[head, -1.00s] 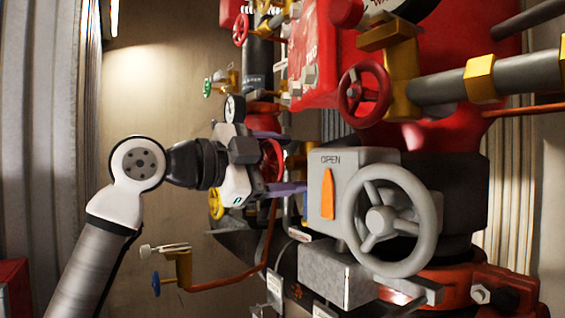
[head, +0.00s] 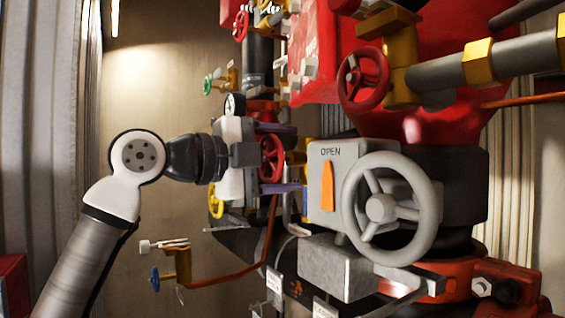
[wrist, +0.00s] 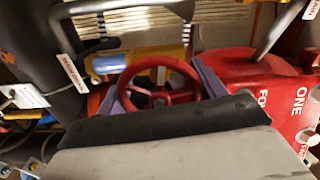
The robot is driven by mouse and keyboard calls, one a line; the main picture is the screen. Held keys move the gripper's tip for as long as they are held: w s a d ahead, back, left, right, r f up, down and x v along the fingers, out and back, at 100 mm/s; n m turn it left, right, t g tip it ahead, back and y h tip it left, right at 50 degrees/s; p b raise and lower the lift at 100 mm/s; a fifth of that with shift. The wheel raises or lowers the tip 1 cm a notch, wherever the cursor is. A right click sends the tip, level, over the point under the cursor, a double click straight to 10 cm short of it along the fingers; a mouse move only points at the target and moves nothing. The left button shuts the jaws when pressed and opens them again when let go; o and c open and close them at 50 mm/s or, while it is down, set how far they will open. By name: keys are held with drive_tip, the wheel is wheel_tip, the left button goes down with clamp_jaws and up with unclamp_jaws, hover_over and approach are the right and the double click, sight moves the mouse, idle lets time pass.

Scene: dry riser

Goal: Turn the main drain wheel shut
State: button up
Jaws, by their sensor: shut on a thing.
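A small red handwheel (head: 271,146), taken to be the main drain wheel, sits on a brass valve left of the grey wheel. My gripper (head: 281,158) reaches it from the left, with one purple finger above and one below. In the wrist view the red wheel (wrist: 160,61) lies between the two purple fingers of my gripper (wrist: 162,88), which are shut on its rim from opposite sides. My gripper's dark body hides the near part of the wheel there.
A large grey handwheel (head: 432,205) on a box marked OPEN (head: 330,153) stands close to the right of my gripper. Another red wheel (head: 364,78) is above right. A yellow wheel (head: 215,202), a gauge (head: 235,105) and a blue-handled valve (head: 155,279) are nearby.

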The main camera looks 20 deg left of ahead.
drive_tip(key=m+b, duration=0.1)
drive_tip(key=m, duration=0.6)
drive_tip(key=shift+f, duration=0.1)
drive_tip(key=m, duration=0.8)
drive_tip(key=shift+f+m, duration=0.1)
drive_tip(key=shift+m, duration=0.2)
drive_tip(key=m, duration=0.3)
drive_tip(key=shift+w+a+m, duration=0.1)
drive_tip(key=shift+m, duration=0.2)
drive_tip(key=m, duration=0.3)
drive_tip(key=shift+m, duration=0.3)
drive_tip(key=m, duration=0.4)
drive_tip(key=shift+m, duration=1.9)
